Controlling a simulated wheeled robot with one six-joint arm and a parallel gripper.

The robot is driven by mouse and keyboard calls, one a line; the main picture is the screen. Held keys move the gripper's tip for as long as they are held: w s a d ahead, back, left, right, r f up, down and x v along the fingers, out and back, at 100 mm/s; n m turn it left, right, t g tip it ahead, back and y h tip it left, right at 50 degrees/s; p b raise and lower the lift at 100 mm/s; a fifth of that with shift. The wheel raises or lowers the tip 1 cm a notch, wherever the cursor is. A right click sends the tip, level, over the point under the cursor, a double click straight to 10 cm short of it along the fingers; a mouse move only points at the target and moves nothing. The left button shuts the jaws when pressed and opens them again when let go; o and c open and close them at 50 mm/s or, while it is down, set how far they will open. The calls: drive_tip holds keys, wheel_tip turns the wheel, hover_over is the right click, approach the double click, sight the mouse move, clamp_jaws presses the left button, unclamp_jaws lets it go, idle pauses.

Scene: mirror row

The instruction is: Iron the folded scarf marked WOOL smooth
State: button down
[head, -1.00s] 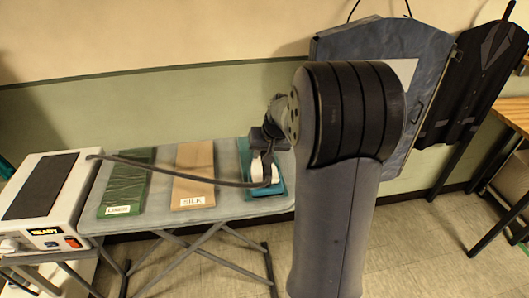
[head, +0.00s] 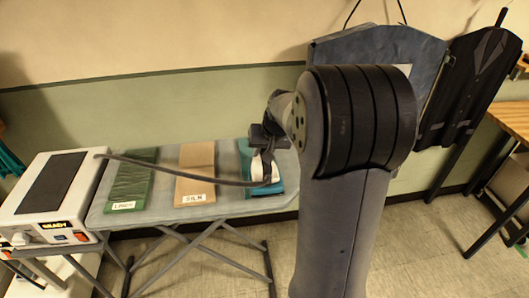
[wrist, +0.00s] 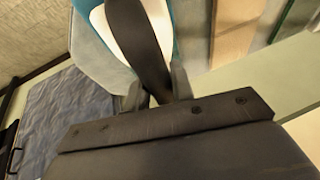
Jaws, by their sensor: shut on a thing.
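My gripper (head: 264,140) is shut on the dark handle (wrist: 140,45) of a white iron (head: 262,168). The iron is over a teal folded scarf (head: 278,186) at the right end of the grey ironing board (head: 235,208). Whether its sole touches the cloth I cannot tell. No WOOL label shows on the teal scarf; the iron and my arm cover part of it. In the wrist view the iron's white body (wrist: 162,18) lies beyond the fingers, with a little teal cloth (wrist: 88,5) beside it.
A green scarf (head: 132,183) marked LINEN and a tan scarf (head: 196,168) marked SILK lie left of the teal one. A dark cord (head: 180,171) runs from the iron to a white station (head: 48,195) reading READY. Dark garments (head: 470,85) hang at right.

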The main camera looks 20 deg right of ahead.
drive_tip(key=shift+r+p, duration=1.1)
drive_tip(key=shift+r, duration=0.8)
drive_tip(key=shift+f, duration=0.15)
